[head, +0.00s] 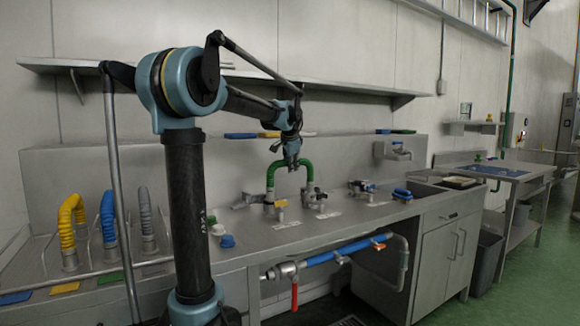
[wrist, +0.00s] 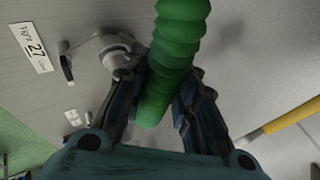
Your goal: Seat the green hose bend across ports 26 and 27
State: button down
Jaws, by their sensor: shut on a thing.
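The green hose bend (head: 271,178) is an upright arch over the bench in the head view. My gripper (head: 291,163) is shut on the top of its arch from above. Its legs come down at two metal ports, the left port (head: 269,198) and the right port (head: 309,191). I cannot tell whether its ends are on the ports or just above them. In the wrist view the ribbed green hose (wrist: 180,40) passes between my fingers (wrist: 158,100). A label reading 27 (wrist: 38,50) lies near a grey port fitting (wrist: 114,48). The number 26 is not legible.
Yellow (head: 68,215), blue (head: 107,217) and grey (head: 146,217) hose bends stand in a rack at the left. More valves (head: 360,187) stand right of the ports. A shelf (head: 330,88) hangs above.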

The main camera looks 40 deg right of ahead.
jog(key=c, duration=1.2)
grip_release()
jog(key=o, duration=0.6)
jog(key=shift+f, duration=0.1)
jog(key=shift+r, duration=4.55)
